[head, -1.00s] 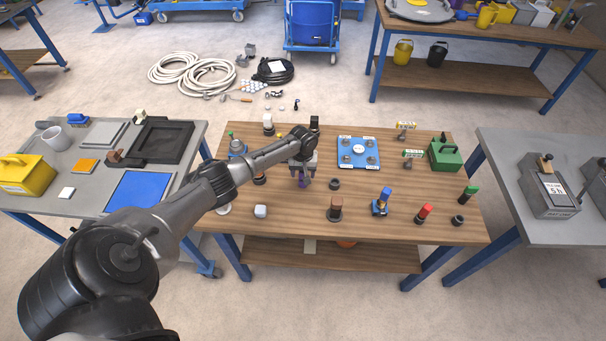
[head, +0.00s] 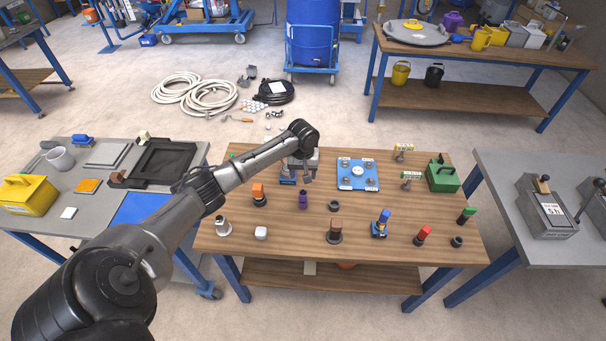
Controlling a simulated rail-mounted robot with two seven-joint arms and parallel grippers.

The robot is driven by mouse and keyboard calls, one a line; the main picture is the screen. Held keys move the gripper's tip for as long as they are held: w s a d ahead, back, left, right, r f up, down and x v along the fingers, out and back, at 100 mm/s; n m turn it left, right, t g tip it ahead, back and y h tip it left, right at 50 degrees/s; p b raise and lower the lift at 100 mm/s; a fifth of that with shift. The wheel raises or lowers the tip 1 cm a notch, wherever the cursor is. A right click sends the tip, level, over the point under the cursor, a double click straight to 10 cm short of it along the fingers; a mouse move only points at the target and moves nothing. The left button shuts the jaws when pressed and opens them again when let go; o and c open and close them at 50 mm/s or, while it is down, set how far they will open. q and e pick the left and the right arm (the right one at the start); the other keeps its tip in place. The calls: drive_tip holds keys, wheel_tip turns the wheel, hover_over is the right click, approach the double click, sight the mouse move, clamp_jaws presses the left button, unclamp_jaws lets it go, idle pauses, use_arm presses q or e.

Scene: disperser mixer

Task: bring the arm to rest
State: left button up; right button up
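My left arm reaches in from the left over the wooden table (head: 400,235). Its gripper (head: 298,178) hangs above the back middle of the table, its fingers apart with nothing seen between them. A purple piece (head: 302,200) stands upright on the table just in front of the gripper, clear of it. My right gripper is not in view.
An orange-topped piece (head: 259,194), a dark ring (head: 334,206), a brown piece (head: 335,231) and a blue piece (head: 381,222) stand nearby. A blue plate (head: 358,174) and green box (head: 443,175) lie right. A grey table (head: 500,185) stands beyond.

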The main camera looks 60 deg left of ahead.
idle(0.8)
use_arm(q)
drive_tip(key=w+d+r+m+t+y, duration=0.2)
drive_tip(key=w+d+r+m, duration=0.1)
drive_tip(key=r+m, duration=0.3)
drive_tip(key=w+d+r+m+t+y, duration=0.3)
drive_tip(key=d+r+m, duration=0.1)
drive_tip(key=r+m, duration=0.1)
drive_tip(key=s+d+r+m+t+h, duration=0.1)
drive_tip(key=s+d+m+t, duration=0.3)
drive_tip(key=d, duration=1)
drive_tip(key=s+d+f+n+g+h, duration=0.15)
drive_tip(key=s+d+f, duration=0.35)
drive_tip(key=s, duration=0.5)
drive_tip(key=s+d+f+g+h, duration=0.1)
drive_tip(key=s+d+f+g, duration=0.1)
drive_tip(key=s+d+f, duration=0.5)
drive_tip(key=s+d+f+n+g+h, duration=0.1)
drive_tip(key=s+d+f+g+h, duration=0.15)
drive_tip(key=s, duration=0.95)
wheel_tip(320, 180, up, 21)
drive_tip(key=p, duration=2.2)
drive_tip(key=shift+s+t+y, duration=0.25)
drive_tip(key=shift+t+y, duration=0.05)
drive_tip(key=shift+y, duration=0.1)
